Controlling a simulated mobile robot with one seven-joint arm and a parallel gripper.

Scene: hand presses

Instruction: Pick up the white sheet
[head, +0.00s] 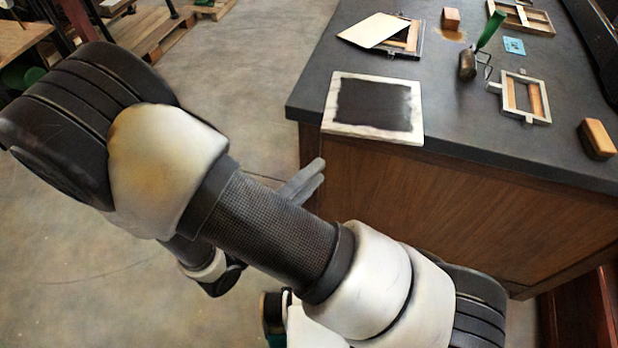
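A cream-white sheet (374,30) lies at the back left of the dark worktop in the head view. It sits at a slant, partly over a small framed piece (409,43) with a dark patch, and hides part of it. My gripper (318,172) shows only as grey fingers behind my arm, low beside the front left corner of the bench. It is well apart from the sheet, below the worktop's level in the picture. My arm hides the rest of the gripper, and the gap between the fingers is unclear.
A pale slab (335,128) with a black inked square lies at the worktop's near left corner. A green-handled roller (468,66), a wooden frame (538,101) and wooden blocks (597,139) stand to the right. Pallets (150,32) lie on the floor at upper left. Open floor lies left of the bench.

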